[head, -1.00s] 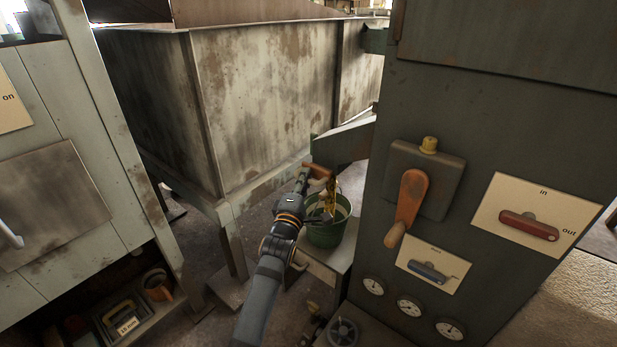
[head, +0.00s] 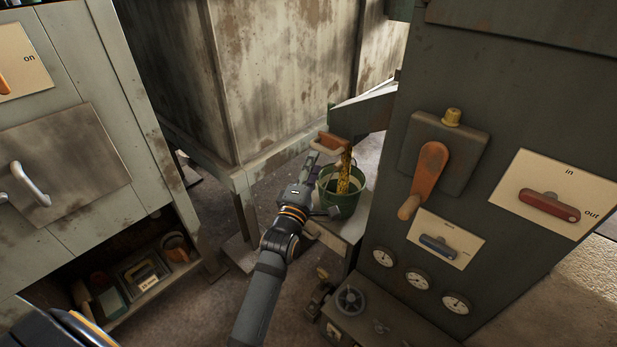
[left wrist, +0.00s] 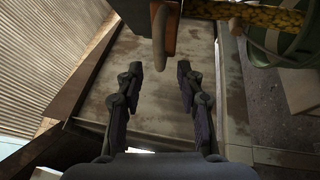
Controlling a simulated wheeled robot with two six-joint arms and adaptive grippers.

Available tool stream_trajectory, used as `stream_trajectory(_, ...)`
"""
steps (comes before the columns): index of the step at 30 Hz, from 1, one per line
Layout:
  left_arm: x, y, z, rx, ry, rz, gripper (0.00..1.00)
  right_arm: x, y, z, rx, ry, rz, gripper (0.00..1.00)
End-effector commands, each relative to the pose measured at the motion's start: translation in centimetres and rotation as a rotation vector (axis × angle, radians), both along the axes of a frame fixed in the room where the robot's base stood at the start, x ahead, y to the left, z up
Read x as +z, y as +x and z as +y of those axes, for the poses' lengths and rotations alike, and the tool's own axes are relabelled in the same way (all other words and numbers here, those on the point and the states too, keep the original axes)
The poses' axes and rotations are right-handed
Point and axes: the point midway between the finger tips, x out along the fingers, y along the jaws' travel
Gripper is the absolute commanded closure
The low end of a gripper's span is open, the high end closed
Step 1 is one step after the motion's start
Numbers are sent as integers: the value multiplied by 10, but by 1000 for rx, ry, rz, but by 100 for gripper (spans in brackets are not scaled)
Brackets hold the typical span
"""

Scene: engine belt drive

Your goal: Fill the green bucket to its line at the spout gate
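The green bucket (head: 345,203) stands upright under the spout (head: 366,112). A stream of golden grain (head: 347,172) falls from the spout gate into it. The fill level and line cannot be made out. The gate's orange-brown handle (head: 329,142) juts out at the spout's mouth. My left gripper (head: 313,163) is just left of the bucket, below the handle. In the left wrist view its fingers (left wrist: 160,70) are apart and hold nothing. The handle (left wrist: 164,38) lies ahead, near the gap between them. The grain (left wrist: 255,14) and bucket (left wrist: 285,38) show at upper right. My right gripper is out of view.
The bucket rests on a low pale stand (head: 338,236). A green-grey cabinet with an orange lever (head: 428,170), labelled switches and dials stands close on the right. A large rusty bin (head: 285,75) is behind. A cabinet with a lower shelf (head: 160,300) is at left.

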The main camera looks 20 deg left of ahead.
Motion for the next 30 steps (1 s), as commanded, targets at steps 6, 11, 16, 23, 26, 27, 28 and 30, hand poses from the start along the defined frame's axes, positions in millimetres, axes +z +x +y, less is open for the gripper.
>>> stream_trajectory(6, -7, -40, -2, -1, -4, 1, 63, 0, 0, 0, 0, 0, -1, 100)
stream_trajectory(11, -9, -50, -2, 0, 0, 0, 63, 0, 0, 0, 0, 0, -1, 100)
stream_trajectory(16, -9, -52, -2, 1, 1, -1, 63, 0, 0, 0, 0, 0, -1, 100)
stream_trajectory(23, -12, -52, -3, -3, 11, 9, 75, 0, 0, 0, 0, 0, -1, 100)
stream_trajectory(26, -30, -54, -8, -23, 89, 79, 88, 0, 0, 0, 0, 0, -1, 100)
stream_trajectory(27, -44, -56, -11, -40, 146, 130, 94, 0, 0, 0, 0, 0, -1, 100)
stream_trajectory(28, -56, -59, -14, -56, 200, 176, 98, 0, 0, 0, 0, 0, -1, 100)
stream_trajectory(30, -90, -69, -20, -109, 347, 299, 100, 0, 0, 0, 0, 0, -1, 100)
